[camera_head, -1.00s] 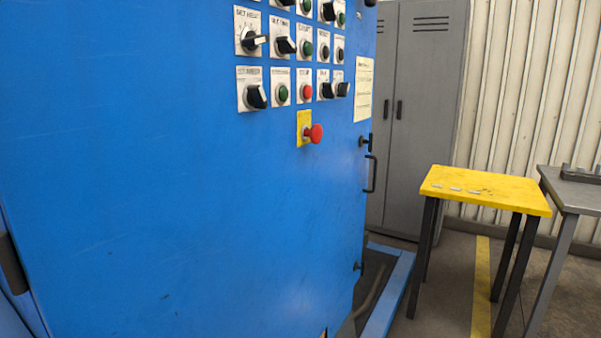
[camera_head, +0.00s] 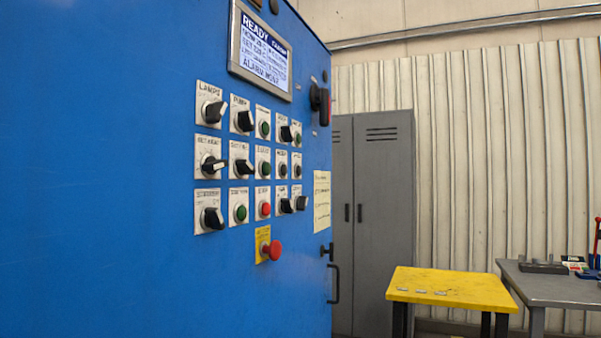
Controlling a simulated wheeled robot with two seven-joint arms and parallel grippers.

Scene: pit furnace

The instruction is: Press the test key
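A blue control cabinet (camera_head: 110,180) fills the left of the head view, its front seen at a slant. Its panel carries rows of labelled rotary switches and push buttons. Green buttons (camera_head: 264,130) and a red button (camera_head: 264,209) sit among black knobs (camera_head: 213,111). Two small dark buttons (camera_head: 282,171) sit in the middle row at the right. The labels are too small to tell surely which is the test key. A lit display (camera_head: 262,52) above reads "READY". Neither of my grippers is in view.
A red mushroom button (camera_head: 271,250) on a yellow plate sticks out below the panel. A dark red-and-black switch handle (camera_head: 321,104) and a door handle (camera_head: 334,284) are at the cabinet's right edge. A grey locker (camera_head: 383,220), yellow table (camera_head: 452,289) and grey bench (camera_head: 560,289) stand right.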

